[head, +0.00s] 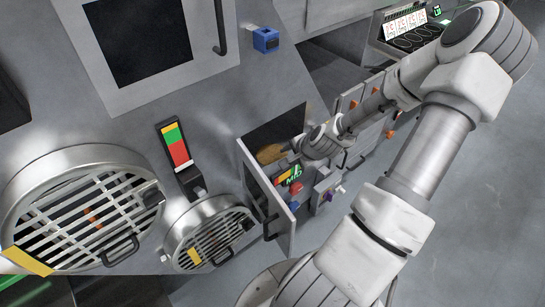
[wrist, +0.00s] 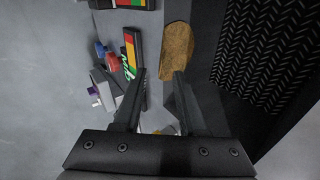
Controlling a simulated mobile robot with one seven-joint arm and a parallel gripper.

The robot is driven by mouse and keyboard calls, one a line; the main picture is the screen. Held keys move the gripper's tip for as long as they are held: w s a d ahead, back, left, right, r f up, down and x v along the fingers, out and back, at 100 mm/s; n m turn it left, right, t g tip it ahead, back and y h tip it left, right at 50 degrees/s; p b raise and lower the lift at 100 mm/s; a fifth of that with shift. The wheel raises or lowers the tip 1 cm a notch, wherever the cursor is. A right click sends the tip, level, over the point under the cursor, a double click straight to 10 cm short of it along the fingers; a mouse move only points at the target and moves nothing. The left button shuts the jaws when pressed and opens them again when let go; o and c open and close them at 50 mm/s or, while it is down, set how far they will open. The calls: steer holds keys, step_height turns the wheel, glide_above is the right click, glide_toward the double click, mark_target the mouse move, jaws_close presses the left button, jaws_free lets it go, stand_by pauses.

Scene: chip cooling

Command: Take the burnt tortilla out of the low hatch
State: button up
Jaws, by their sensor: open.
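The tortilla (wrist: 177,53) is brown and rough, and lies inside the dark hatch opening. In the head view the tortilla (head: 270,153) shows partly, at the left of my wrist. The low hatch (head: 285,128) stands open, with its grey door (head: 265,196) swung outward to the left. My gripper (wrist: 161,74) is open and empty in the wrist view. In the head view my arm reaches to the hatch and the fingers are hidden.
A panel with a red knob (wrist: 112,64), a blue knob and a coloured strip (wrist: 131,50) lies beside the fingers. A dark ribbed plate (wrist: 262,50) is on the other side. Round grilles (head: 85,210) are at the left. Grey floor (head: 470,220) is free at the right.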

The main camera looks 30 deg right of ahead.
mark_target(279, 159)
steer(key=x, duration=0.1)
steer(key=b+x, duration=0.1)
steer(key=x, duration=0.2)
steer(key=shift+w+a+f+b, duration=0.1)
steer(key=shift+w+a+b, duration=0.15)
steer(key=shift+a+b, duration=0.1)
jaws_close()
